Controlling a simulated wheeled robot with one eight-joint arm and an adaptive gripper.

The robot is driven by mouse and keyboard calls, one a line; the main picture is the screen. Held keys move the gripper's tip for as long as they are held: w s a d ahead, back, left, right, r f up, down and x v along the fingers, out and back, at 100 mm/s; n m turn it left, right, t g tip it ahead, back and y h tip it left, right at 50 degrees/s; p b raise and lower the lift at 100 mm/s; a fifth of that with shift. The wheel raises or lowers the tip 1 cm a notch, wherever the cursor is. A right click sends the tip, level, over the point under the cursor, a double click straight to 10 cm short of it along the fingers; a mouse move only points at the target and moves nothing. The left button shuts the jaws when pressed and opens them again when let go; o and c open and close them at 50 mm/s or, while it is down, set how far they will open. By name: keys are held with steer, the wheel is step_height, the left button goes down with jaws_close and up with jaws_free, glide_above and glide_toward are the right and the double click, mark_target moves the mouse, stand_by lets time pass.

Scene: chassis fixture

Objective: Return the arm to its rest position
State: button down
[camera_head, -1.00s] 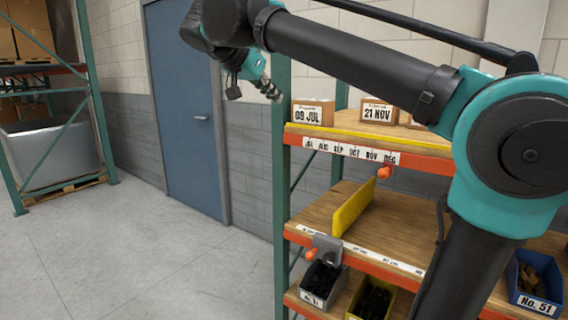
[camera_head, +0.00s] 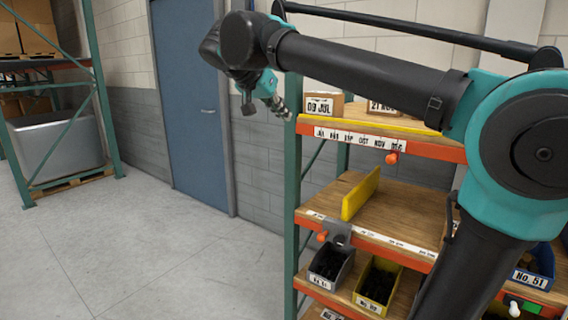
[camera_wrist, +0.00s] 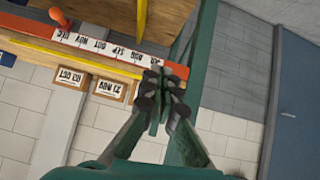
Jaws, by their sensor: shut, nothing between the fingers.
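My arm reaches across the top of the head view from the right. My gripper (camera_head: 280,108) hangs at its far end, just left of the top shelf and close to the green shelf post (camera_head: 293,160). In the wrist view my gripper (camera_wrist: 160,82) has its fingers together with nothing between them. The post is behind it there, and the shelf's orange beam (camera_wrist: 120,52) lies to its left. Whether the fingers touch the post cannot be told.
A yellow divider (camera_head: 360,194) is on the middle shelf; bins (camera_head: 377,285) sit below. A blue door (camera_head: 190,110) is behind. The floor (camera_head: 130,260) at left is clear.

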steer(key=s+d+f+n+g+y, duration=0.15)
steer(key=d+f, duration=0.45)
steer(key=f, duration=0.7)
steer(key=s+d+f+n+g+y, duration=0.15)
steer(key=d+f, duration=0.45)
steer(key=f, duration=0.8)
steer(key=s+d+f+n+y, duration=0.1)
steer(key=s+d+f, duration=0.2)
steer(key=s+f, duration=0.4)
steer(key=s+d+f+n+y, duration=0.2)
steer(key=s+d+f, duration=0.2)
steer(key=f, duration=1)
steer(key=s, duration=0.3)
steer(key=shift+d+f+g, duration=0.2)
steer(key=shift+f+g, duration=0.1)
